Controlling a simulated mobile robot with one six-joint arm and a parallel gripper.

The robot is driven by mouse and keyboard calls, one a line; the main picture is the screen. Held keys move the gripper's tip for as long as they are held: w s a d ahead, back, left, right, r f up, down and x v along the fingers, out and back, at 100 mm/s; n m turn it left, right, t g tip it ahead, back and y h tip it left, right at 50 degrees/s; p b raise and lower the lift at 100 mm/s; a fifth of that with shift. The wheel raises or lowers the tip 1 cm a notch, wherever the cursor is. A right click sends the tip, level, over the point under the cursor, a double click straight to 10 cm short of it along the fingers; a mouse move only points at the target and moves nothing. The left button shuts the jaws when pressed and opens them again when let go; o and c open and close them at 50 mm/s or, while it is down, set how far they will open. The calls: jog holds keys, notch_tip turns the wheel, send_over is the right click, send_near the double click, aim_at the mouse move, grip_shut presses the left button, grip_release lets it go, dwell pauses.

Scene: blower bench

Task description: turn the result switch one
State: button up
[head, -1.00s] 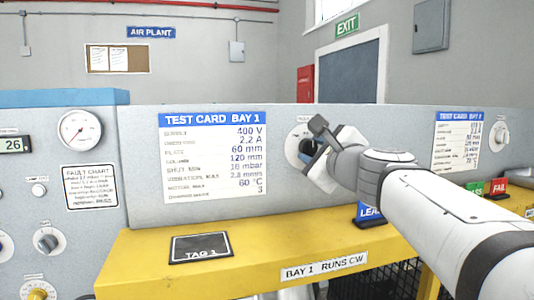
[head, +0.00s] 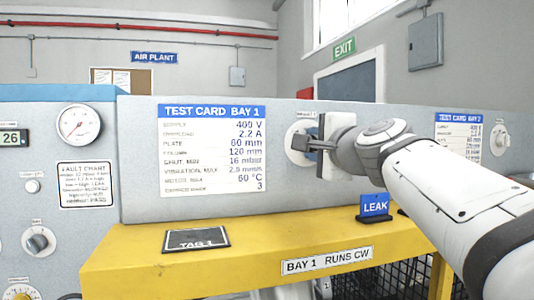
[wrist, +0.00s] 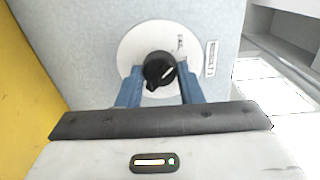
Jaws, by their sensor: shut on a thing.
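Result switch one is a black knob (wrist: 159,70) on a round white dial (wrist: 146,42), seen in the wrist view. A small plate beside the dial appears to read RESULT 1, and FAIL is printed on the dial. The blue fingers of my gripper (wrist: 160,80) are shut on the knob, one on each side. In the head view my gripper (head: 306,143) is at the dial (head: 292,131) on the grey panel, and hides most of the knob.
The BAY 1 test card (head: 211,150) is left of the switch. A second dial (head: 499,138) is at the far right. On the yellow ledge (head: 130,265) below are a TAG 1 plate (head: 196,240) and a blue LEAK sign (head: 374,207).

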jog(key=shift+n, duration=0.3)
jog(key=o, duration=1)
jog(key=shift+s, duration=0.15)
jog(key=s, duration=0.2)
jog(key=s+d+b, duration=0.1)
jog(key=s, duration=0.2)
jog(key=s+b, duration=0.1)
jog(key=s, duration=0.1)
jog(key=shift+s+d, duration=0.2)
jog(key=shift+d, duration=0.05)
